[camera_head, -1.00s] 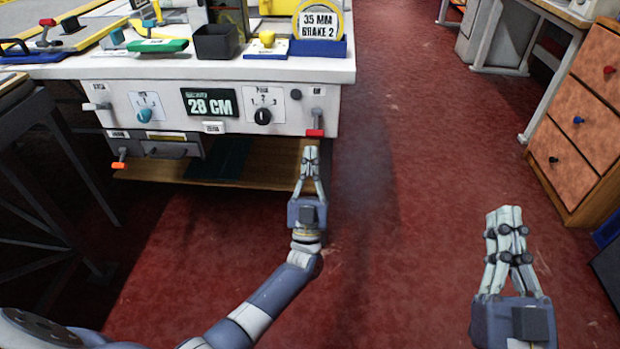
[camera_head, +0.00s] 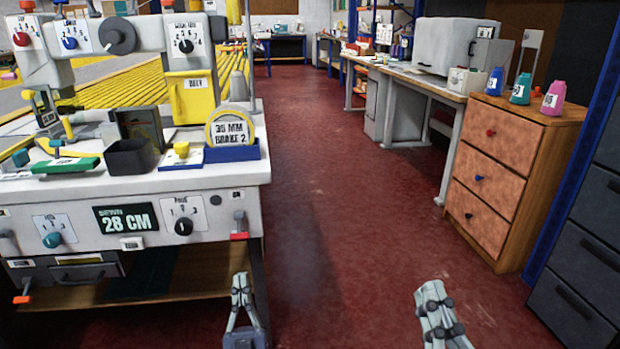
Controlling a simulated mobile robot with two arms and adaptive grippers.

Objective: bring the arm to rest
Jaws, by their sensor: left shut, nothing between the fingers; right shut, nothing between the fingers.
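My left gripper (camera_head: 240,283) is at the bottom of the head view, in front of the lower right corner of the white machine. Its fingers are together and nothing is between them. My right gripper (camera_head: 433,292) is at the bottom right of the middle, above the red floor. Its fingers are also together and empty. Most of both arms is below the picture's edge.
A wooden drawer cabinet (camera_head: 500,170) with colored bottles on top stands at right, beside dark drawers (camera_head: 585,265). The red floor (camera_head: 335,190) between is clear.

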